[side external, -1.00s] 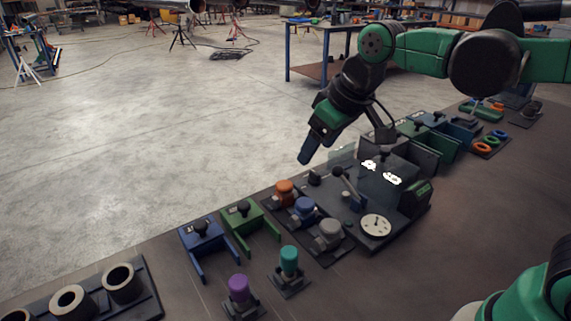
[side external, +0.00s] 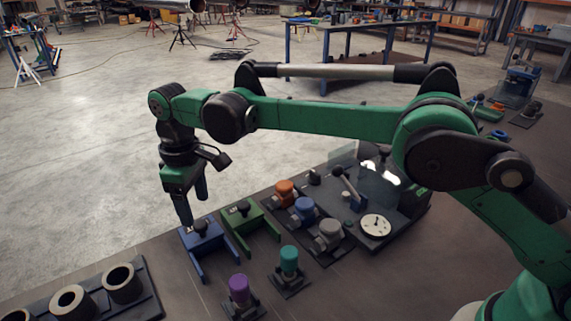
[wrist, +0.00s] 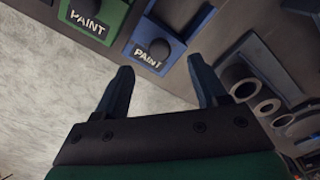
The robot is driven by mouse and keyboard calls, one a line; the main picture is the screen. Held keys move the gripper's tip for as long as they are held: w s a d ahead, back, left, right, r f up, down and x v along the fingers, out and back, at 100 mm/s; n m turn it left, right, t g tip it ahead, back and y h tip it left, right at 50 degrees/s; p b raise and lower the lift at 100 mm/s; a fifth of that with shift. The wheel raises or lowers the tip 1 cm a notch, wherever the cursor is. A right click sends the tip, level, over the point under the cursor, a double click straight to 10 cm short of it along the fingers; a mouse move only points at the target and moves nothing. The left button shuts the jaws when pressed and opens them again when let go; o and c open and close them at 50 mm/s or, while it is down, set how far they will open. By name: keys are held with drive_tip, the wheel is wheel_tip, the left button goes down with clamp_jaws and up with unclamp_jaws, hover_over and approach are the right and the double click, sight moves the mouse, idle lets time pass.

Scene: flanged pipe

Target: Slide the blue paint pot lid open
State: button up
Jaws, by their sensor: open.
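The blue paint pot lid (side external: 208,239) sits on the bench in the side view, with a black knob on top and two blue rails running toward the front. In the wrist view the blue lid (wrist: 174,62) shows its PAINT label and dark knob, just beyond my fingertips. My gripper (side external: 194,209) points down above the back edge of the blue lid, close to the knob. In the wrist view my gripper (wrist: 160,64) has its fingers wide apart with nothing between them. I cannot tell whether a finger touches the lid.
A green paint lid (side external: 242,218) stands just right of the blue one. Purple (side external: 239,290) and teal (side external: 289,262) capped posts stand in front. A rack of dark cylinders (side external: 122,284) is at the left. A dial panel (side external: 376,226) lies to the right.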

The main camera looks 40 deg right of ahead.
sight(200, 223)
drive_tip(key=shift+f, duration=2.1)
clamp_jaws()
drive_tip(key=shift+d, duration=0.1)
